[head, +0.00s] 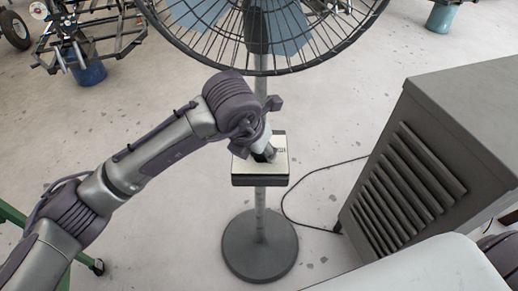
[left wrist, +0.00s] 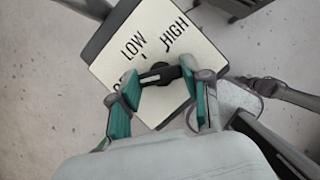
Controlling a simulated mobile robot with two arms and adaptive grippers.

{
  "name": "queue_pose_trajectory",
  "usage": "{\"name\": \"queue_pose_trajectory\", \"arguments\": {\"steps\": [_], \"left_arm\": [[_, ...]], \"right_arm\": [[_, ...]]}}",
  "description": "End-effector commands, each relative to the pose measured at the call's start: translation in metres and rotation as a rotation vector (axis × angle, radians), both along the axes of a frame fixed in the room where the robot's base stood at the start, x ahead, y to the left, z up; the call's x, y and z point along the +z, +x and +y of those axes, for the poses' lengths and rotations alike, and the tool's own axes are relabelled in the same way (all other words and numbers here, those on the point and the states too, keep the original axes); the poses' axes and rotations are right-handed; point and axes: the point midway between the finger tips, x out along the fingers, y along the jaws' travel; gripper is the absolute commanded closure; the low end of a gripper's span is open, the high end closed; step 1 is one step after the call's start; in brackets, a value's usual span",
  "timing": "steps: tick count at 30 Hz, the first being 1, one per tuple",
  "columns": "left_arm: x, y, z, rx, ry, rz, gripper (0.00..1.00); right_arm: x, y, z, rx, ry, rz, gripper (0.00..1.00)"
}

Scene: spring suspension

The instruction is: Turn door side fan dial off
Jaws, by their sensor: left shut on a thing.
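The pedestal fan's control box (head: 240,168) is mounted on the pole below the round wire cage (head: 262,72). Its pale top plate shows in the left wrist view (left wrist: 108,68) with LOW and HIGH printed in black; another label is mostly hidden by my finger. The black dial (left wrist: 158,74) sits at the plate's middle, between my teal fingertips. My left gripper (left wrist: 160,86) is shut on it, and in the head view it reaches down onto the box (head: 264,152). Which mark the dial points to, I cannot tell. My right gripper is not in view.
The fan's round base (head: 260,255) stands on the concrete floor. A grey louvred cabinet (head: 440,150) is on the right, with a black cable (head: 290,215) running from it. A blue bucket (head: 88,72) and a metal frame (head: 85,40) are at the back left.

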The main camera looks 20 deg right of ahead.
Motion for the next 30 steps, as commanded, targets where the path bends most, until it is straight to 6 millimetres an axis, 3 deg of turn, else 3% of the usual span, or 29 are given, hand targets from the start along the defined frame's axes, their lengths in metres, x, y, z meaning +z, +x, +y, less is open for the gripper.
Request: {"name": "queue_pose_trajectory", "arguments": {"steps": [4, 5, 9, 20, 23, 30], "left_arm": [[0.001, 0.001, 0.0, 0.0, -0.002, -0.002, 0.87], [0.001, 0.001, 0.0, 0.0, -0.002, -0.002, 0.51], [0.001, 0.0, 0.0, -0.001, -0.001, -0.002, 0.27], [0.003, 0.0, 0.001, -0.002, -0.001, -0.001, 0.27], [0.013, -0.003, 0.004, -0.003, -0.001, -0.003, 0.27], [0.059, -0.015, 0.017, -0.002, -0.002, -0.006, 0.27]], "right_arm": [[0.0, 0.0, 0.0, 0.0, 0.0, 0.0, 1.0], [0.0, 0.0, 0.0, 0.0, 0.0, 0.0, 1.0], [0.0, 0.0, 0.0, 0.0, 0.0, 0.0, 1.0], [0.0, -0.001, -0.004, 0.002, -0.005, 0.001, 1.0], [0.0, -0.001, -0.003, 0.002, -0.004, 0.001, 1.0], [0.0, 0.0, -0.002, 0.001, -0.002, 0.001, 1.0]]}}
